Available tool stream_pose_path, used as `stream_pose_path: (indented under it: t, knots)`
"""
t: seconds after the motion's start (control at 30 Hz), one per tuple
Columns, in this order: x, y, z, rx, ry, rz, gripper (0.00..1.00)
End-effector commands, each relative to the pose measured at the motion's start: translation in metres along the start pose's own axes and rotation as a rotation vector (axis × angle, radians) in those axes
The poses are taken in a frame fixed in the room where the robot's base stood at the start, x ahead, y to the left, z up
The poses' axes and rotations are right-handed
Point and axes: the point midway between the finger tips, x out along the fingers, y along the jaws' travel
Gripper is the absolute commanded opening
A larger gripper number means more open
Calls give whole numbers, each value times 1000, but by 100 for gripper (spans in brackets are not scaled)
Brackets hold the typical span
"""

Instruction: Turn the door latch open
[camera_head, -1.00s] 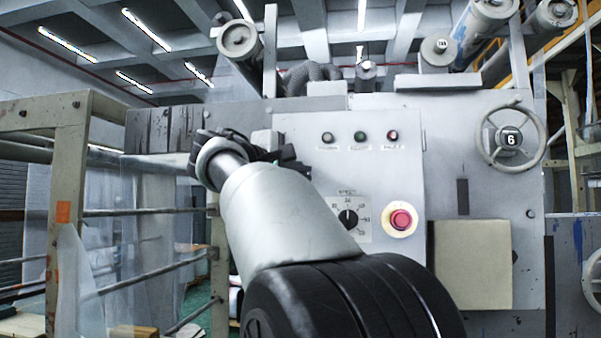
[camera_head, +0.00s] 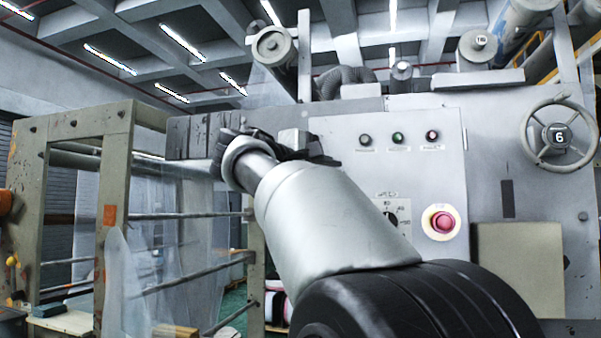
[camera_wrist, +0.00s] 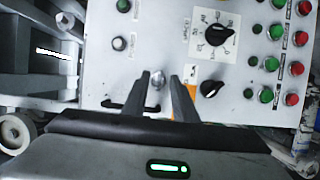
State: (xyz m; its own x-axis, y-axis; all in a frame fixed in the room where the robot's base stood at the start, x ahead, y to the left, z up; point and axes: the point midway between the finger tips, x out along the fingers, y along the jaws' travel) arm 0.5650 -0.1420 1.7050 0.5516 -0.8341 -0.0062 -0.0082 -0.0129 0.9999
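In the wrist view, a small silver knob (camera_wrist: 158,79), which looks like the door latch, sits on a light grey control panel (camera_wrist: 115,75). My gripper (camera_wrist: 165,82) has its two dark fingers spread, one to each side of the knob, with a gap between them. I cannot tell how deep the tips reach around the knob or whether they touch it. In the head view, my arm covers the latch. My gripper shows there only as dark parts behind the arm, against the machine front (camera_head: 330,125).
In the wrist view, a black handle (camera_wrist: 125,105) lies left of the fingers. A black rotary dial (camera_wrist: 216,34), a black selector knob (camera_wrist: 212,88) and several red and green buttons are to the right. In the head view, a red stop button (camera_head: 441,222) and a handwheel (camera_head: 558,135) are on the machine.

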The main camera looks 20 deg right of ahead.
Motion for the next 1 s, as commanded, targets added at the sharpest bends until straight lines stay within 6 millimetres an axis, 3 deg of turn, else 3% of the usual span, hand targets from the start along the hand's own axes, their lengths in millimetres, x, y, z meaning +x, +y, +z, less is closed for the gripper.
stream_pose_path:
  t: [0.3,0.5,0.7,1.0]
  knots:
    - [-81,-2,-1,2,6,0,26]
    - [-120,-1,-1,1,3,0,26]
    - [-138,0,0,1,0,0,26]
    - [-141,0,0,1,-1,0,26]
